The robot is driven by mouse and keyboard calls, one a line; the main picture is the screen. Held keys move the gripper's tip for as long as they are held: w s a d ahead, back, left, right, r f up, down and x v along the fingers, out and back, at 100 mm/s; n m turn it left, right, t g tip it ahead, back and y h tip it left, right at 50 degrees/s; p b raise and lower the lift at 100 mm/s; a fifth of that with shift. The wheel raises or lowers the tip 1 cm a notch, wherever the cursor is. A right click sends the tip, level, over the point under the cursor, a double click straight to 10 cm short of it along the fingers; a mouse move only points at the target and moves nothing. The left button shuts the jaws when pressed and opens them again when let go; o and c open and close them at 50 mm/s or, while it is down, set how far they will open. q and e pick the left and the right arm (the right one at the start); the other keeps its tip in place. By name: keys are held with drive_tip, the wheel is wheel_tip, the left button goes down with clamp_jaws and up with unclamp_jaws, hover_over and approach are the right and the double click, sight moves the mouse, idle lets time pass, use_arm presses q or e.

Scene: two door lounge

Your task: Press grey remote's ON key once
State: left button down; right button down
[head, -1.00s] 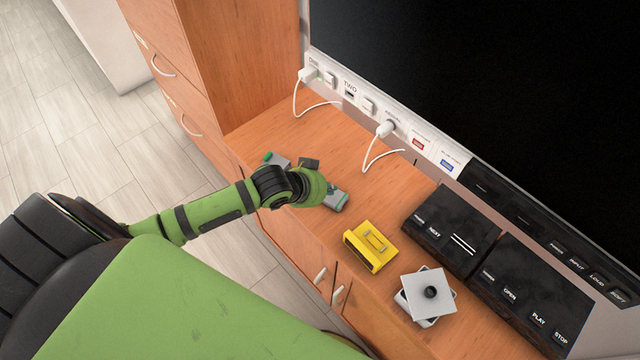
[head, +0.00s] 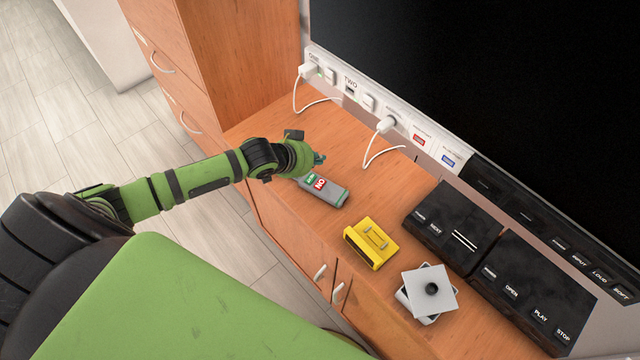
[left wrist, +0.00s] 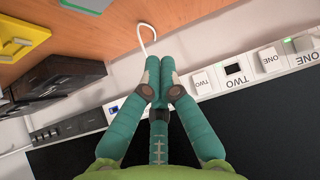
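The grey remote (head: 334,195) lies on the wooden cabinet top in the head view. It has a red key (head: 320,183) whose white letters look like ON upside down, and a green key (head: 310,177) beside it with lettering too small to read. My left gripper (head: 319,158) is just beyond the remote's upper end, apparently above the surface, and partly hides that end. In the left wrist view its teal fingers (left wrist: 154,82) are together, with nothing seen between them. My right gripper is not in view.
A yellow block-like device (head: 371,243) and a grey box with a black knob (head: 430,290) stand right of the remote. Two black devices (head: 452,228) (head: 533,293) stand along the wall. White cables (head: 383,155) hang from the socket strip, near a large black screen (head: 480,80).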

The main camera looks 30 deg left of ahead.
use_arm(q)
drive_tip(key=b, duration=0.6)
hover_over(317, 185)
wheel_tip(317, 185, down, 7)
drive_tip(key=shift+r, duration=0.15)
drive_tip(key=shift+f+b, duration=0.5)
drive_tip(key=shift+f, duration=0.2)
idle(0.3)
drive_tip(key=shift+f, duration=0.4)
drive_tip(key=shift+f, duration=0.35)
idle(0.5)
drive_tip(key=shift+r+p, duration=0.8)
drive_tip(key=shift+p, duration=0.05)
